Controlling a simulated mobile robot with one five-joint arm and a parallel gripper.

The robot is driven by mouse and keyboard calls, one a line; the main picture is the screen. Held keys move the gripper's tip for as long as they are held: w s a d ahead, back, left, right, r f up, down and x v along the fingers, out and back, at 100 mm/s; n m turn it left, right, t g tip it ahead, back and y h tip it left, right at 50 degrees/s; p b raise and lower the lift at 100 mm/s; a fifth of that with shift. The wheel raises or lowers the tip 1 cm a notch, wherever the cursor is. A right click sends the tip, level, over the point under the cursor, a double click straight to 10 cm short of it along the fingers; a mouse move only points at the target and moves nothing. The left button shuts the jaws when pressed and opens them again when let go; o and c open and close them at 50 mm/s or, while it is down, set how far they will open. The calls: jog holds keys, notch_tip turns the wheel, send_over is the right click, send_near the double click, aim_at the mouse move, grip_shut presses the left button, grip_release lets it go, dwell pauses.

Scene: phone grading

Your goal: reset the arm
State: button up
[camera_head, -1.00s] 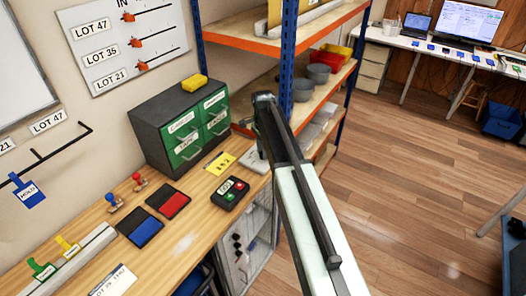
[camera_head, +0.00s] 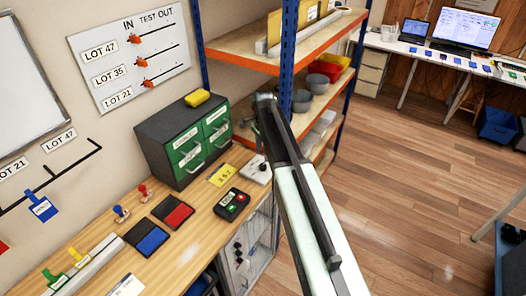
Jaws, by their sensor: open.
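My arm reaches up from the bottom right of the head view, past the right end of the wooden bench. My gripper (camera_head: 264,101) is at its far end, in front of the blue shelf post. The jaws are open, and I see nothing held in them. The fingertips are small and partly hidden by the arm's dark end.
The bench (camera_head: 190,235) carries a green-drawer cabinet (camera_head: 187,137), a red pad (camera_head: 173,212), a blue pad (camera_head: 147,238) and a black button box (camera_head: 232,204). An orange-edged shelf rack (camera_head: 241,57) stands close behind my gripper.

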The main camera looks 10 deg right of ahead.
aim_at(263, 168)
jog(key=shift+r, duration=0.15)
dwell(0.3)
jog(key=f+b, duration=0.1)
jog(key=s+f+b, duration=0.1)
jog(key=f+b, duration=0.1)
jog(key=shift+s+a, duration=0.15)
jog(key=shift+s, duration=0.05)
jog(key=shift+n, duration=0.6)
jog(key=s+f+b, duration=0.1)
jog(key=s, duration=0.1)
jog(key=s+b, duration=0.1)
jog(key=s, duration=0.1)
jog(key=s+f+b, duration=0.1)
jog(key=s, duration=0.2)
jog(key=shift+a+f, duration=0.25)
jog(key=shift+f, duration=0.05)
jog(key=s+f+n+b, duration=0.2)
jog(key=s+n, duration=1.1)
jog(key=s, duration=0.1)
jog(key=shift+s+a, duration=0.15)
jog(key=shift+a, duration=0.05)
